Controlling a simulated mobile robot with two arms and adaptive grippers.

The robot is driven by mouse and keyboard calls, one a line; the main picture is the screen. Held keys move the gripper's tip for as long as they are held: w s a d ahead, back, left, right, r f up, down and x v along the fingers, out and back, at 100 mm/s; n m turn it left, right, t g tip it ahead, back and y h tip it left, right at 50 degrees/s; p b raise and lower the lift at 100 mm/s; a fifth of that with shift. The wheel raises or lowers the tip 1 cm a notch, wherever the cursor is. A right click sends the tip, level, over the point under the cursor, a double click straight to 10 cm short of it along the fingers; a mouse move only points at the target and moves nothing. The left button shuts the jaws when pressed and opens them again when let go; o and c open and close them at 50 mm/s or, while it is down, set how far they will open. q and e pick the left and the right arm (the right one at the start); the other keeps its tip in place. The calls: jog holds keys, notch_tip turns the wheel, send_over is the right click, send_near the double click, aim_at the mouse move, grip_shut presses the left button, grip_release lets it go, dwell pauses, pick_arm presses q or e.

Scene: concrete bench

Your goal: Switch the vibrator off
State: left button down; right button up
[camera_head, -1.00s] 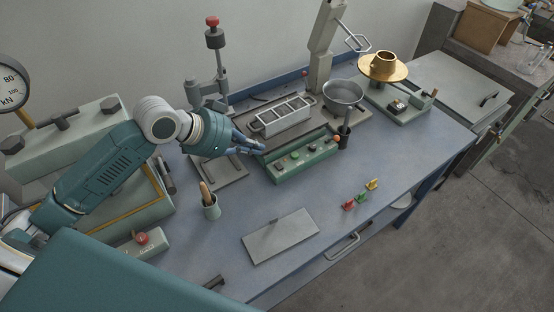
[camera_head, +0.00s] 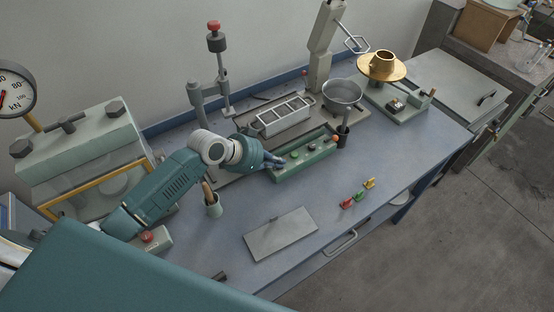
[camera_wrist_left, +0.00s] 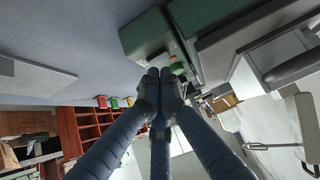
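The green control box (camera_head: 306,164) of the vibrator, with a row of small knobs or buttons on top, sits on the bench in front of a metal three-part mould (camera_head: 285,117). My left gripper (camera_head: 282,161) is at the box's left end, and its arm covers part of that end. In the left wrist view the blue fingers (camera_wrist_left: 160,74) are together at the tips, with nothing seen between them. They are close to a green button (camera_wrist_left: 178,68) on the box (camera_wrist_left: 145,34); I cannot tell whether they touch it. My right gripper is not in view.
A grey plate (camera_head: 281,235) lies in front of the box. A metal pan (camera_head: 342,94) and a brass-topped device (camera_head: 382,67) are at the right.

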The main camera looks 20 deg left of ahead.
pick_arm(q)
jog(key=shift+s+d+f, duration=0.15)
jog(key=shift+d+f, duration=0.05)
jog(key=shift+f, duration=0.35)
jog(key=shift+a+r, duration=0.1)
